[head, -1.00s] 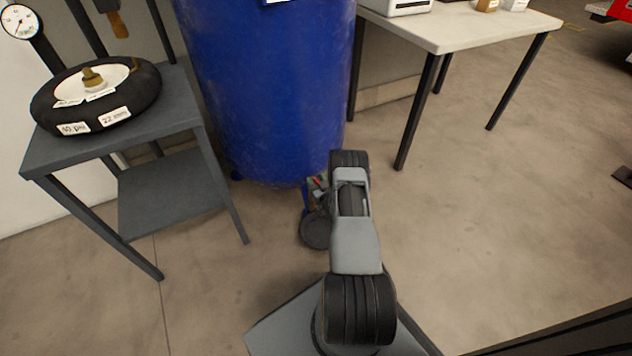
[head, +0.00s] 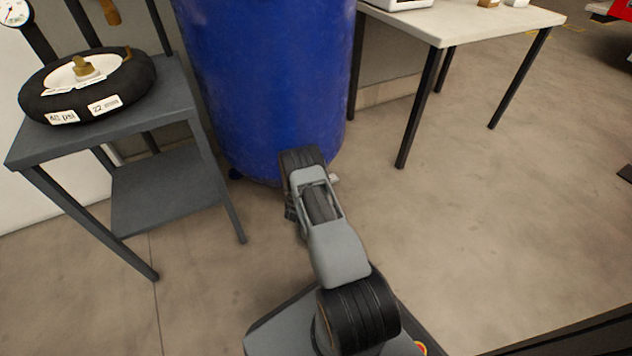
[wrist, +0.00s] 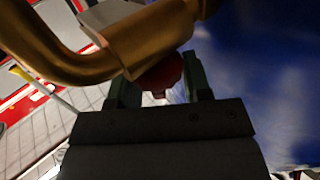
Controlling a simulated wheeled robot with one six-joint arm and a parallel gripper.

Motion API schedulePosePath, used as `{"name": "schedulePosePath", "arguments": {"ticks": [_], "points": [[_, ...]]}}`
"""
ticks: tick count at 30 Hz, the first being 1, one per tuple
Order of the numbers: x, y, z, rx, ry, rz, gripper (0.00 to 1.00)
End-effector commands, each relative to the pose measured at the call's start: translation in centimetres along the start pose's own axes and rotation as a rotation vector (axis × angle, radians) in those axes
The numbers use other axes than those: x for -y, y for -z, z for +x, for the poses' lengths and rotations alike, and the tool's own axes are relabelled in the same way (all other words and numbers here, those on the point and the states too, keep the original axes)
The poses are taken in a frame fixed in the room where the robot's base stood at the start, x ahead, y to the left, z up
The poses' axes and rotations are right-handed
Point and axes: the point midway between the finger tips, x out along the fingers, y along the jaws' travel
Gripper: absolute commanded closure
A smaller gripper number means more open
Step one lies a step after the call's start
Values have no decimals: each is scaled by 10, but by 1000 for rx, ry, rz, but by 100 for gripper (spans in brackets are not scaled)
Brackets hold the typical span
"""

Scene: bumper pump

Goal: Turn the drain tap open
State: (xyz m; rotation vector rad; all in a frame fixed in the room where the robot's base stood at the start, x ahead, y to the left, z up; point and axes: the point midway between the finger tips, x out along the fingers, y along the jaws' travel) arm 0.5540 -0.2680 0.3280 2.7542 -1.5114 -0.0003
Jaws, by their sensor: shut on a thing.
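The drain tap shows in the wrist view as a bent brass pipe and valve body (wrist: 145,38) with a red handle (wrist: 163,76) below it. My gripper (wrist: 158,84) has its two green fingers on either side of the red handle and is shut on it. The blue tank (head: 265,80) stands upright in the head view, and its side fills the right of the wrist view. In the head view my arm reaches to the tank's lower edge and hides the tap and the fingers. I cannot tell how far the handle is turned.
A grey stand (head: 165,125) at left carries a tyre (head: 85,88) with labels. A pale table (head: 450,25) stands at right behind. A red thing (wrist: 45,50) shows beyond the pipe in the wrist view.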

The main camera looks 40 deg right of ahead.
Motion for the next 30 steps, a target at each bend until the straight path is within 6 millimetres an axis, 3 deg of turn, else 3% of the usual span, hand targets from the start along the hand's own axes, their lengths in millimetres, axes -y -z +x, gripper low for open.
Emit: {"name": "schedulePosePath", "arguments": {"ticks": [15,30], "points": [[2,-2,0,0,-456,4,79],[0,0,1,0,-691,2,79]]}}
